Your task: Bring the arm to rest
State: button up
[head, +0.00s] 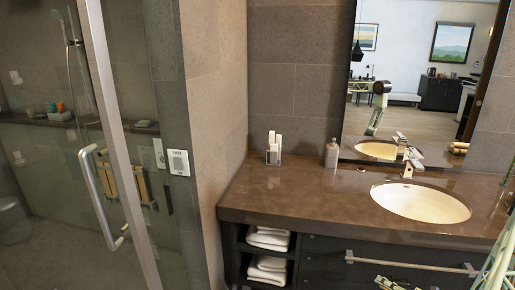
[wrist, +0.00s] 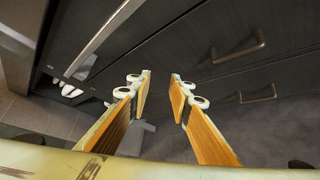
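My gripper (wrist: 161,84) shows in the wrist view with its two fingers apart. The inner pads are orange-brown, and nothing is between them. It points down past the dark vanity drawers toward the floor. In the head view, part of my pale green arm (head: 496,262) enters at the lower right, in front of the vanity. Small green parts show at the bottom edge beside it, mostly cut off by the frame.
The brown vanity counter (head: 300,190) holds a white sink (head: 420,203), a soap bottle (head: 332,154) and a small white holder (head: 273,150). Folded towels (head: 268,238) fill the shelves below. A long bar handle (head: 410,263) sticks out from the drawer front. A glass shower door stands left.

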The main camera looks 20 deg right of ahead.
jog(key=w+a+r+n+g+y, duration=0.25)
jog(key=a+r+n, duration=0.75)
jog(key=r, duration=0.5)
jog(key=w+a+r+n+g+y, duration=0.2)
jog(key=w+a+r+n+g, duration=0.15)
jog(key=a+r+n, duration=0.9)
jog(key=s+a+r+n+g+y, duration=0.1)
jog(key=a+r+n+g+y, duration=0.15)
jog(key=a+r, duration=1.05)
jog(key=s+a+r+n+g+h, duration=0.1)
jog(key=s+a+r+n, duration=0.4)
jog(key=a, duration=0.3)
jog(key=s+a+r+n+g+h, duration=0.1)
jog(key=s+a+r+n+g, duration=0.1)
jog(key=s+a+r+n, duration=0.45)
jog(key=s+a+r+n+h, duration=0.2)
jog(key=s+a+r, duration=0.2)
jog(key=s, duration=0.3)
jog(key=s+a+r+n+h, duration=0.1)
jog(key=s+a+r+n, duration=0.25)
jog(key=s, duration=0.35)
jog(key=s+d+r+n+t+h, duration=0.2)
jog(key=s+r+n, duration=0.1)
jog(key=s+n, duration=0.1)
jog(key=shift+s+d+h, duration=0.4)
jog(key=shift+s, duration=0.3)
